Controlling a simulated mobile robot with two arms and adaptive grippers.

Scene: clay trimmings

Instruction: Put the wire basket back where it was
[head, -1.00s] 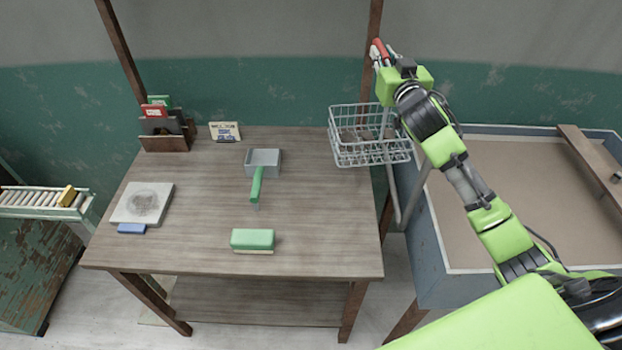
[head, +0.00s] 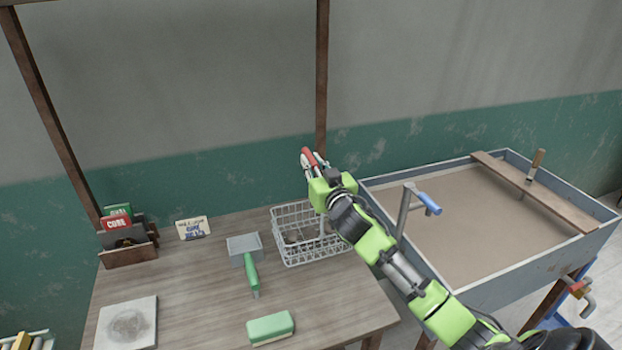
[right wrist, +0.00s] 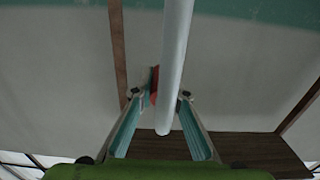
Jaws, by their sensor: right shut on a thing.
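In the right wrist view a bit of red (right wrist: 154,88) shows between the fingers, partly hidden by a pale rod (right wrist: 176,60). My right arm covers part of the basket's right side. My left gripper is out of view.
A grey dustpan (head: 244,246) with a green handle lies left of the basket. A green block (head: 270,328), a pale slab (head: 127,324), a card (head: 193,228) and a book rack (head: 130,255) are also on the table. A blue-grey trough (head: 490,290) stands to the right.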

